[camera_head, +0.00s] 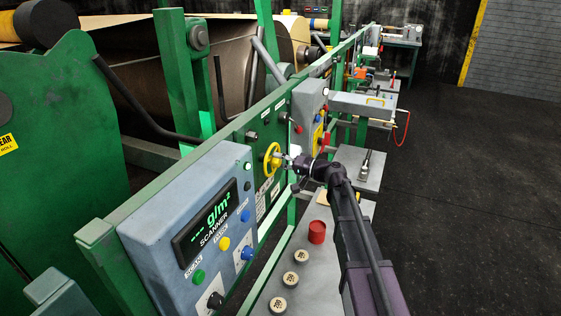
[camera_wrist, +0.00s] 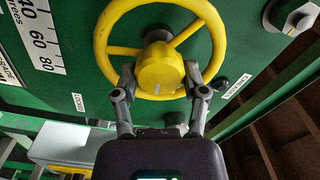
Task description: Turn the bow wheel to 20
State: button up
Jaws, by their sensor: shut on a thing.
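The yellow bow wheel (camera_head: 272,160) is mounted on the green panel, left of my gripper in the head view. In the wrist view the bow wheel (camera_wrist: 103,50) fills the upper middle, with its spokes and yellow hub (camera_wrist: 161,70) facing me. My gripper (camera_head: 287,160) reaches the wheel from the right. In the wrist view the fingers of my gripper (camera_wrist: 160,80) are closed on the two sides of the hub. A scale (camera_wrist: 38,38) in degrees with 40, 60 and 80 shows at the upper left. Its pointer is not visible, so the reading cannot be told.
A blue-grey scanner box (camera_head: 190,215) with buttons stands at the front left. A grey shelf (camera_head: 318,268) below my arm holds a red cylinder (camera_head: 317,232) and several round pieces. In the wrist view a knob (camera_wrist: 290,17) is at the upper right. Dark floor (camera_head: 470,200) lies open to the right.

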jog(key=shift+w+a+m, duration=0.15)
jog(key=shift+m, duration=0.35)
jog(key=o, duration=1.1)
jog(key=shift+r, duration=0.1)
jog(key=shift+o, duration=0.3)
jog(key=shift+a, duration=0.15)
jog(key=v, duration=1.2)
